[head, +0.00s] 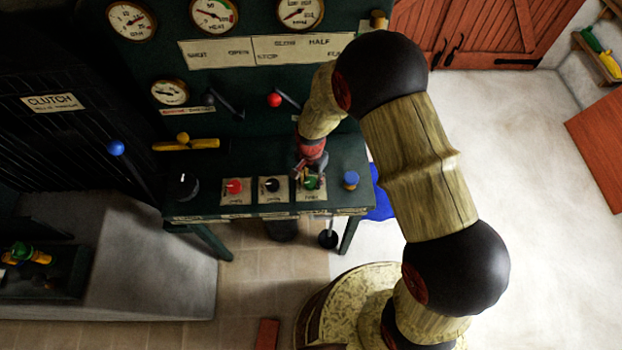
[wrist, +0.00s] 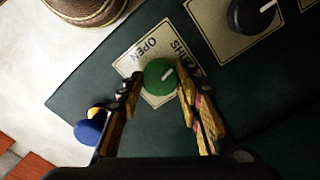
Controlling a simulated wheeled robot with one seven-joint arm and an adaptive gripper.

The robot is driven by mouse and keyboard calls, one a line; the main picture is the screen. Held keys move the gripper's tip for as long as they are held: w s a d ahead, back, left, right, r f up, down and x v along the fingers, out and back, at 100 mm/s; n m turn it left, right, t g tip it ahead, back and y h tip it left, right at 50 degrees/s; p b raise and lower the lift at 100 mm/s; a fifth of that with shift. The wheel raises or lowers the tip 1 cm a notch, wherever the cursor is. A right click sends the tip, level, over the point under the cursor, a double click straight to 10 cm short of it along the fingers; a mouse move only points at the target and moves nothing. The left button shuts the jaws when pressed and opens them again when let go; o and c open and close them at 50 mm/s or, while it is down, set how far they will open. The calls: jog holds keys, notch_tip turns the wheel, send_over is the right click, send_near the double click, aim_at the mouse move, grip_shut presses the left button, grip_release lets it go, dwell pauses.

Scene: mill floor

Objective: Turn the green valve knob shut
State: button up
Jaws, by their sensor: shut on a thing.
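The green valve knob (wrist: 158,78) sits on a cream plate (wrist: 136,57) marked OPEN and SHUT in the wrist view. Its white pointer line is aimed up and to the right, toward the SHUT word, which a finger partly covers. My gripper (wrist: 157,88) has one finger on each side of the knob and is shut on it. In the head view the green knob (head: 312,183) shows in part under my gripper (head: 310,172), at the right part of the panel's ledge.
A blue knob (head: 351,178) stands close to the right of the green one. A black knob (head: 271,185) and a red knob (head: 234,186) are to its left. Levers, including a red-balled one (head: 275,100), stick out of the panel behind.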

aim_at(311, 181)
jog(key=shift+m, duration=0.9)
jog(key=o, duration=1.2)
jog(key=shift+r, duration=0.1)
notch_tip(311, 181, up, 12)
jog(key=shift+f, duration=0.15)
